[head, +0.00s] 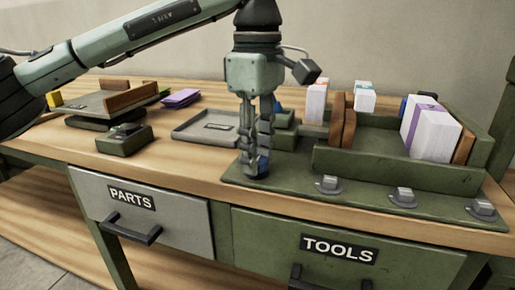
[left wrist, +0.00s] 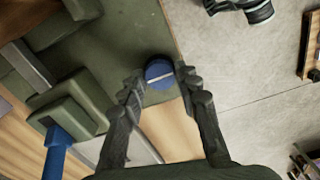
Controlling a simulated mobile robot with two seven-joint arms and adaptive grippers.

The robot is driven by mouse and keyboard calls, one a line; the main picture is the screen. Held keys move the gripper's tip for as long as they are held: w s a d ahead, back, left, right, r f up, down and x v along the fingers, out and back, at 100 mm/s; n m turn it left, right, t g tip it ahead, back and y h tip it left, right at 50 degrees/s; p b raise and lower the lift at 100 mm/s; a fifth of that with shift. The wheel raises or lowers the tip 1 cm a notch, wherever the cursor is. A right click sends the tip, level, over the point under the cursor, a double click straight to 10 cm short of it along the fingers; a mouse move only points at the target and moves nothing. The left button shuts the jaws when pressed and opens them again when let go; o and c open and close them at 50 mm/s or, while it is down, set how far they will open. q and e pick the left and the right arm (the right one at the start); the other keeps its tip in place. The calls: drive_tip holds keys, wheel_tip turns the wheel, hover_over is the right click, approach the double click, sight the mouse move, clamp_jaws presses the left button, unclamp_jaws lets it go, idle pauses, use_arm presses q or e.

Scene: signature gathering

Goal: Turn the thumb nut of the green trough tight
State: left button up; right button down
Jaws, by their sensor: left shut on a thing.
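The green trough (head: 395,170) stands at the right of the bench on a flat green base plate (head: 290,183). A blue thumb nut (head: 264,165) sits at the plate's left front corner. In the left wrist view the nut (left wrist: 158,71) is round with a pale line across its top. My left gripper (head: 256,162) points straight down and is shut on the nut, one finger on each side, as the left wrist view (left wrist: 157,80) also shows. The fingers hide part of the nut in the head view. My right gripper is not in view.
Grey knobs (head: 403,196) line the plate's front. The trough holds white-and-purple paper stacks (head: 430,128) and brown blocks. A grey tray (head: 205,128), a small green box (head: 124,139) and a green stand (head: 110,103) are to the left. Drawers marked PARTS (head: 165,228) and TOOLS (head: 400,260) are below.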

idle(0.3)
use_arm(q)
drive_tip(key=o, duration=1.2)
drive_tip(key=shift+c, duration=0.2)
drive_tip(key=shift+r, duration=0.1)
wheel_tip(320, 180, up, 12)
drive_tip(key=shift+f, duration=0.2)
